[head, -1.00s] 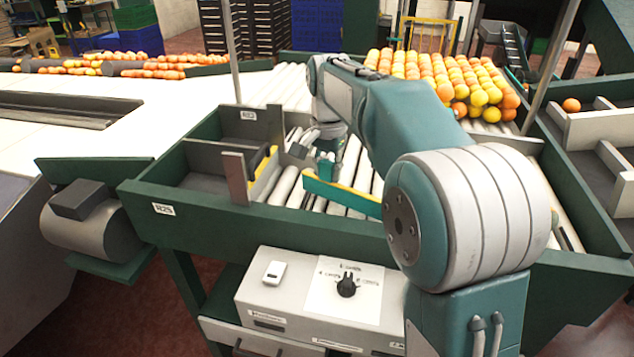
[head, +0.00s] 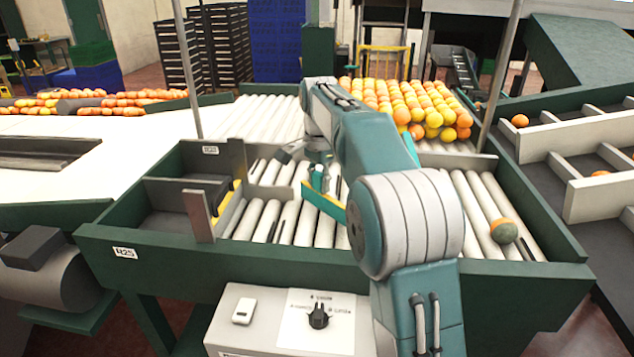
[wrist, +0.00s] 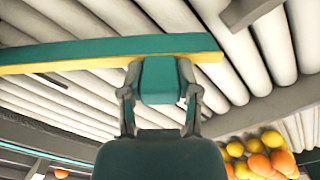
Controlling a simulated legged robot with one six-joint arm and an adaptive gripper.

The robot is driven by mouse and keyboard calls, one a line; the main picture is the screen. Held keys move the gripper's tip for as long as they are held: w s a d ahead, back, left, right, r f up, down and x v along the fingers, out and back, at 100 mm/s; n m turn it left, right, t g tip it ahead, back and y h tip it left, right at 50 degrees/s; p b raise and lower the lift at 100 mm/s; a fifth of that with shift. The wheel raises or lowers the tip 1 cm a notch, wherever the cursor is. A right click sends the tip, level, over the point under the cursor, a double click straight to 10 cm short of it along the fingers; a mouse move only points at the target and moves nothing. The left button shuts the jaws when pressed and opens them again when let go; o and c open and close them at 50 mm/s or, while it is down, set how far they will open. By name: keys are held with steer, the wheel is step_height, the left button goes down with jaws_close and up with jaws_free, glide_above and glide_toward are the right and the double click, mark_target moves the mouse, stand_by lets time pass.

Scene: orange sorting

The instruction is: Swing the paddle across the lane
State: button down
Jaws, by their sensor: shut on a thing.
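The paddle, a teal bar with a yellow lower edge, lies over the roller lane in the head view (head: 326,205). In the wrist view the paddle (wrist: 60,54) spans the upper left, with a teal block at its right part. My gripper (wrist: 160,82) is shut on that block, one finger on each side; it also shows in the head view (head: 318,172). My arm hides the paddle's near end in the head view. The lane (head: 270,222) has pale rollers between green side walls. One orange fruit with a greenish patch (head: 504,230) sits on the rollers at right.
A pile of oranges (head: 410,100) rests on the rollers at the back. Divided bins (head: 560,140) lie at right. Rollers left of the paddle are clear.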

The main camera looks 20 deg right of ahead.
steer(key=shift+a+f, duration=0.1)
steer(key=shift+c, duration=1.6)
jaws_free()
steer(key=shift+w, duration=0.1)
step_height(320, 180, up, 11)
steer(key=shift+w+a+f, duration=0.1)
steer(key=shift+w+f, duration=0.05)
steer(key=shift+r, duration=0.55)
steer(key=shift+r, duration=0.1)
